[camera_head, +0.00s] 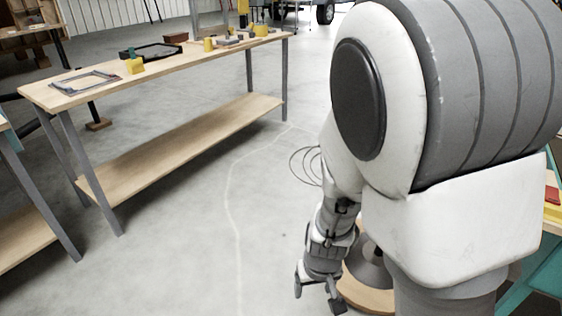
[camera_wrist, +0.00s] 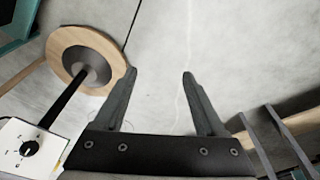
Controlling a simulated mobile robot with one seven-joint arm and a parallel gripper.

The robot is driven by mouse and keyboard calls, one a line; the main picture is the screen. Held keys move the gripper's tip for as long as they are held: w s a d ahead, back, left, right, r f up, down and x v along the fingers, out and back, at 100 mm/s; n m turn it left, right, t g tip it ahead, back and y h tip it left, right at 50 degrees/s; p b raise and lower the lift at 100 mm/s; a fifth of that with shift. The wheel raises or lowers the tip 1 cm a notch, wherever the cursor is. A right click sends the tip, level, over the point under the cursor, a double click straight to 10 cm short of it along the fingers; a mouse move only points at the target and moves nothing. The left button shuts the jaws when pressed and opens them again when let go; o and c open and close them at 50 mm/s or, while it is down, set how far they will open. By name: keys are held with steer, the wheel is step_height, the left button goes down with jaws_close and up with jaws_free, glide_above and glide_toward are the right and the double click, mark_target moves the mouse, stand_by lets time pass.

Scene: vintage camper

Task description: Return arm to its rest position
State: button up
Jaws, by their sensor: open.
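My gripper (camera_head: 318,290) hangs low in front of my arm in the head view, pointing down toward the concrete floor. In the wrist view my gripper (camera_wrist: 158,75) has its two dark fingers spread wide apart, with only bare floor between them. It is open and empty. My arm (camera_head: 450,120), white and grey, is bent and fills the right side of the head view. Part of the lower arm is hidden behind the large shoulder link.
A long wooden workbench (camera_head: 200,57) with a lower shelf (camera_head: 180,150) stands at left, bearing a frame, a black tray and small yellow things. A round wooden base (camera_head: 362,292) is close beside the gripper; it also shows in the wrist view (camera_wrist: 62,48). Floor (camera_head: 200,250) between is clear.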

step_height(320, 180, up, 13)
steer(key=s+t+y, duration=0.1)
steer(key=y, duration=0.1)
steer(key=s+d+r+m+t+h, duration=0.1)
steer(key=s+d+r, duration=0.25)
steer(key=r, duration=0.25)
steer(key=s+d+r+m+t+h, duration=0.1)
steer(key=s+d+r+t, duration=0.1)
steer(key=s+d+r, duration=0.3)
step_height(320, 180, up, 22)
steer(key=a+p, duration=0.1)
steer(key=p, duration=2)
steer(key=shift+w+a+r, duration=0.15)
steer(key=shift+w+a, duration=0.15)
